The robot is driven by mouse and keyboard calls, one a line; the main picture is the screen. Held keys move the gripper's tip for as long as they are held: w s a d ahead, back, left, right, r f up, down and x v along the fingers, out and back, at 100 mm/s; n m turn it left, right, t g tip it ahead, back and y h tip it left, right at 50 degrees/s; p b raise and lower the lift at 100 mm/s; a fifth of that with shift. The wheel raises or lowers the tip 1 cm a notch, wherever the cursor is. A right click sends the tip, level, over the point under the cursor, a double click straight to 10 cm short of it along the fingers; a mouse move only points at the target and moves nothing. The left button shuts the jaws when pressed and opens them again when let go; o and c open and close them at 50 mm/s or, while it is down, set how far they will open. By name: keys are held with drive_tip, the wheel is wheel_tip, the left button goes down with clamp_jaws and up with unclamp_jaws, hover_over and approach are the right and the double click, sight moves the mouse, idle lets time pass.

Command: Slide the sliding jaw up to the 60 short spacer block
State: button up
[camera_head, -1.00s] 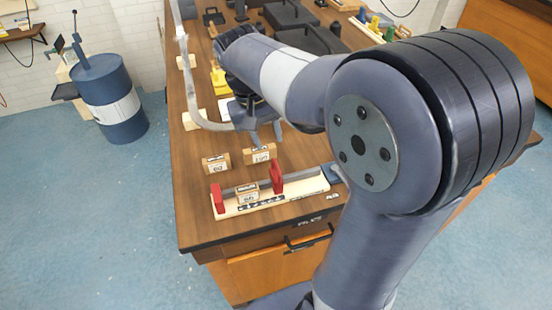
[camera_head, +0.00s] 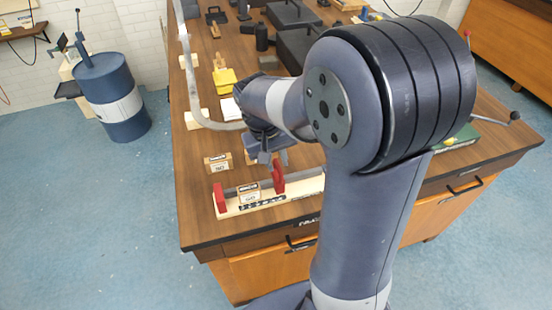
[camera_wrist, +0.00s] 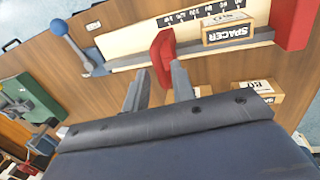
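The red sliding jaw (camera_head: 278,179) stands on the pale rail of the gauge (camera_head: 299,190), right of the short spacer block (camera_head: 248,193). A gap separates jaw and block. The block is beside the red fixed jaw (camera_head: 219,198) at the left end. In the wrist view the sliding jaw (camera_wrist: 162,52) is left of the spacer block (camera_wrist: 228,31), and the fixed jaw (camera_wrist: 294,24) is at the right. My gripper (camera_wrist: 159,68) is open, its fingertips apart at the sliding jaw's near end; contact cannot be told. In the head view my gripper (camera_head: 268,156) is just behind the jaw.
Another spacer block (camera_head: 217,163) stands behind the rail, and one more (camera_wrist: 251,90) lies close to my gripper. Bare wood lies in front of the rail.

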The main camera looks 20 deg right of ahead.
clamp_jaws()
drive_tip(key=shift+a, duration=0.1)
drive_tip(key=a, duration=0.7)
drive_tip(key=shift+a, duration=0.2)
drive_tip(key=shift+o, duration=1.1)
unclamp_jaws()
